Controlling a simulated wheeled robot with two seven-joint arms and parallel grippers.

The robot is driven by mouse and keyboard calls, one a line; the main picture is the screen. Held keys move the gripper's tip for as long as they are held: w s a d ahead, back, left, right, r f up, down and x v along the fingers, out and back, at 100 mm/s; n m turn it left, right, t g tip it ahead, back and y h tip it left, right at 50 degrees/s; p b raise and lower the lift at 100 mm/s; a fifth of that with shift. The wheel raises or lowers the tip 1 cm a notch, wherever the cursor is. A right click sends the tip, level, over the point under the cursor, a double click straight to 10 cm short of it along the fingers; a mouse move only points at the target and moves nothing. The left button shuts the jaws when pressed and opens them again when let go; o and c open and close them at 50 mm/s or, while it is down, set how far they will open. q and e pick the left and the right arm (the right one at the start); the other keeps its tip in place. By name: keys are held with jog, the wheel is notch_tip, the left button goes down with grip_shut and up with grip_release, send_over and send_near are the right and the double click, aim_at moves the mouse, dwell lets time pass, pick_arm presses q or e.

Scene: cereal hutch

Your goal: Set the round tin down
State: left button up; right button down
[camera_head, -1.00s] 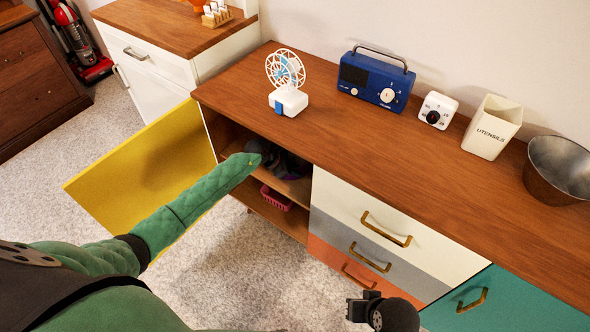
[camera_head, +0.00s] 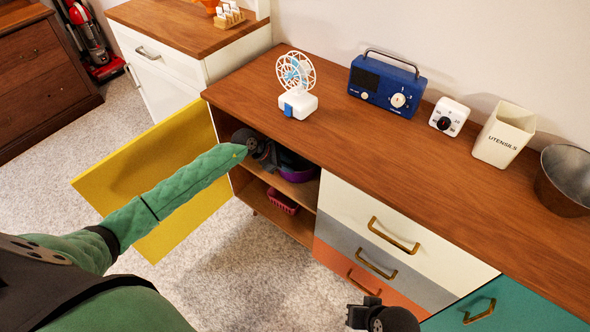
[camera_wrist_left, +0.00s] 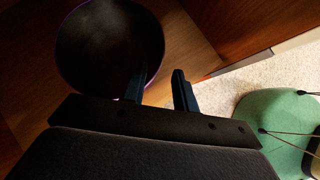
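The round tin, dark with a purple rim (camera_head: 298,174), sits inside the open left compartment of the sideboard, on the upper shelf, partly hidden by my left gripper and the sideboard top. In the left wrist view the tin (camera_wrist_left: 108,48) is a large dark disc with a thin purple edge. My left gripper (camera_head: 270,157) is at the compartment mouth, just left of the tin. In the wrist view its fingers (camera_wrist_left: 160,88) are apart with bare wood showing between them; one overlaps the tin's edge. My right gripper (camera_head: 364,312) is low in the head view; its fingers are unclear.
A pink basket (camera_head: 283,201) is on the lower shelf. A fan (camera_head: 298,103), blue radio (camera_head: 385,85), white timer (camera_head: 448,117), utensils holder (camera_head: 503,137) and metal bucket (camera_head: 566,180) stand on top.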

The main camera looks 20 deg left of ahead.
pick_arm(q)
jog(key=v, duration=0.3)
jog(key=shift+s+a+r, duration=0.1)
pick_arm(e)
jog(key=shift+a+f, duration=0.2)
jog(key=shift+a, duration=0.2)
jog(key=shift+w, duration=0.15)
